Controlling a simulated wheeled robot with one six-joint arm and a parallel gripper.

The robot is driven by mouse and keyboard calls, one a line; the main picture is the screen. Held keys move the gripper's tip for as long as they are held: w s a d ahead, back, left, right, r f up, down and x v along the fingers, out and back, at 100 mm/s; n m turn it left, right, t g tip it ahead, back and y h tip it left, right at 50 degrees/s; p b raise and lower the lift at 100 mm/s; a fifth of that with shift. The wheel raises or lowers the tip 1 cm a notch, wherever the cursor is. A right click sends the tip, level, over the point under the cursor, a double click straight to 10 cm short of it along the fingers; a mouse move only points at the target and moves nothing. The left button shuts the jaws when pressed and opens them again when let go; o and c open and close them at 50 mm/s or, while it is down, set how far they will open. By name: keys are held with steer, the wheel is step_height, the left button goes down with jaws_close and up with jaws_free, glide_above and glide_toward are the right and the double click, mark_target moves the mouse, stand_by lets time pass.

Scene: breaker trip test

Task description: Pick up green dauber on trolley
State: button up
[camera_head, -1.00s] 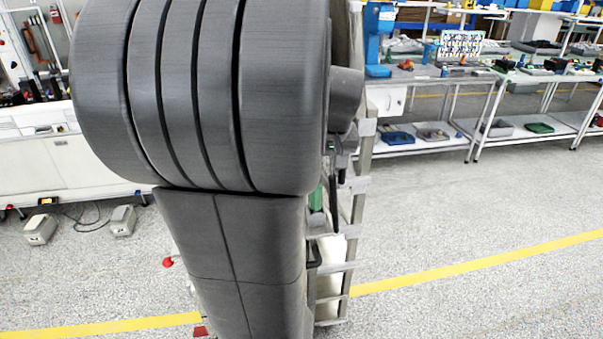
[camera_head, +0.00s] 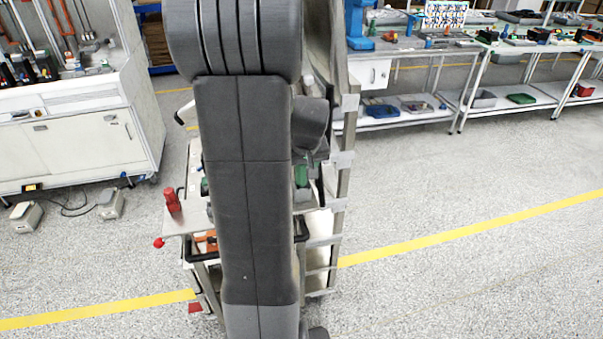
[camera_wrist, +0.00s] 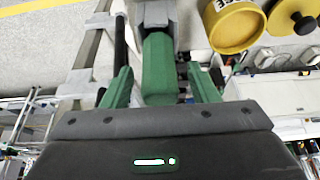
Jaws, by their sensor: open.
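In the wrist view, a green block-like body with a grey end, which looks like the green dauber (camera_wrist: 160,66), lies between the two green fingers of my gripper (camera_wrist: 161,84). The fingers are open, one on each side of it, with gaps showing. I cannot tell its height relative to the fingertips. In the head view my arm covers most of the trolley (camera_head: 178,224) and hides most of the gripper. A small green part shows right of the arm, but I cannot tell whether it is dauber or finger.
A red bottle (camera_head: 172,201) stands on the trolley's left corner. In the wrist view a yellow container (camera_wrist: 236,26) and a yellow lid with a black knob (camera_wrist: 293,17) are close on the right. A metal ladder-like frame (camera_head: 343,160) stands right of my arm. A white cabinet (camera_head: 80,150) is at left.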

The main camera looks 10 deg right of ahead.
steer(key=shift+w+f, duration=0.1)
steer(key=shift+f, duration=0.15)
steer(key=shift+c, duration=0.2)
steer(key=c, duration=1)
steer(key=shift+r, duration=0.1)
step_height(320, 180, up, 10)
steer(key=shift+f+b, duration=0.1)
steer(key=shift+b, duration=0.5)
